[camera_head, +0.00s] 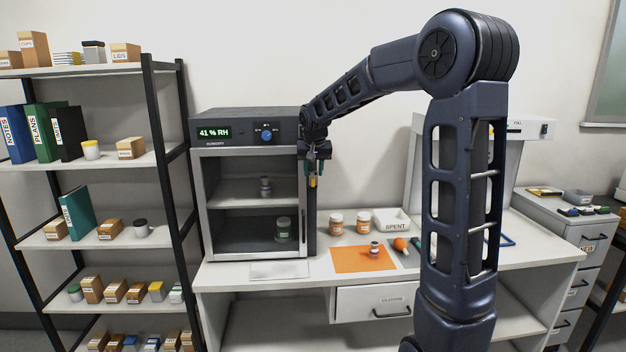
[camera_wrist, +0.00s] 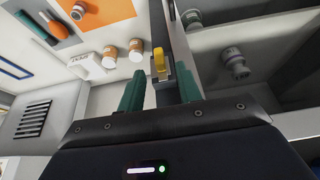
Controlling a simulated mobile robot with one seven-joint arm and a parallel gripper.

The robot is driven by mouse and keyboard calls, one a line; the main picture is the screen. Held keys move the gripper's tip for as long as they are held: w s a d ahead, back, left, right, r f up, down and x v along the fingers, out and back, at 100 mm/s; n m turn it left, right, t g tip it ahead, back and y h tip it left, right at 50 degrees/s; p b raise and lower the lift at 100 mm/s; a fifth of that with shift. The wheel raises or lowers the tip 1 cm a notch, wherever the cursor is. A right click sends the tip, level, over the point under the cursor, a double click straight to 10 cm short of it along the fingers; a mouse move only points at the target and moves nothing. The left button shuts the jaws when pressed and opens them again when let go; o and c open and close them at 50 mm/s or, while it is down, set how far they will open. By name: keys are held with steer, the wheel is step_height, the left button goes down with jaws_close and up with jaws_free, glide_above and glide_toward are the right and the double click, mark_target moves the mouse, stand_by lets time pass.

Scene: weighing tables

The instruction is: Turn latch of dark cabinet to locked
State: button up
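The dark cabinet (camera_head: 247,113) stands on the left of the white bench, its glazed door closed in front of two shelf levels. Its yellow latch (camera_head: 313,181) is on the right edge of the door front and looks upright in the head view. In the wrist view the yellow latch (camera_wrist: 160,62) sits on a dark grey strip. My gripper (camera_head: 314,168) is right at the latch. In the wrist view its green fingers (camera_wrist: 159,76) are apart, one on each side of the latch, with visible gaps. Contact is not visible. My gripper partly hides the latch in the head view.
An orange mat (camera_head: 350,265) with a small jar lies right of the cabinet. Two orange-labelled jars (camera_head: 336,223) and a white SPENT tray (camera_head: 402,223) stand behind it. A shelf rack (camera_head: 165,180) is close on the cabinet's left. A white balance hood (camera_head: 420,150) stands right.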

mark_target(313, 178)
steer(key=shift+x, duration=2.1)
jaws_close()
